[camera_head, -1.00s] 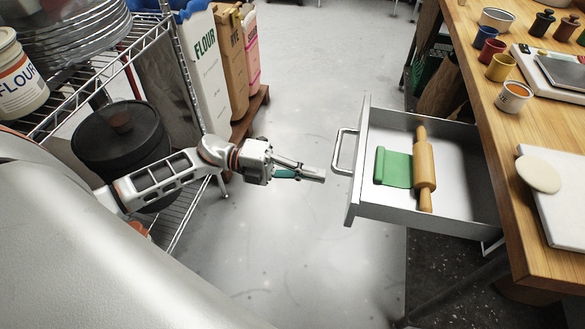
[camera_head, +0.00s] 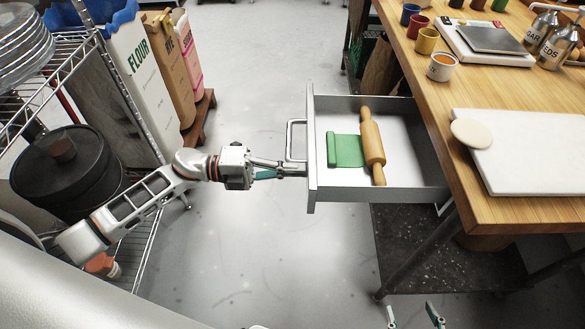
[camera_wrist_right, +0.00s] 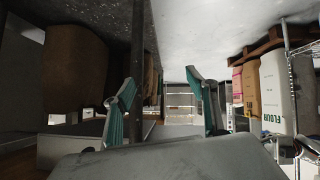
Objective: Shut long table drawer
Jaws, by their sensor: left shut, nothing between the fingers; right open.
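The long table's drawer (camera_head: 312,150) stands pulled well out from the left side of the wooden table (camera_head: 455,190). Its bar handle (camera_head: 290,140) sticks out from the grey front. Inside lie a rolling pin (camera_head: 372,145) and a partly rolled green sheet (camera_head: 347,151). My left gripper (camera_head: 303,170) is shut and empty, its tips at the drawer front just below the handle; I cannot tell if they touch. My right gripper (camera_head: 413,316) is open and empty at the bottom edge, low beside the table; its fingers also show in the right wrist view (camera_wrist_right: 160,105).
A wire rack (camera_head: 60,80) with a black lidded pot (camera_head: 65,165) stands at the left, near flour bags (camera_head: 130,70). A white board (camera_head: 535,150) with dough (camera_head: 472,133), cups and a scale (camera_head: 485,40) cover the tabletop.

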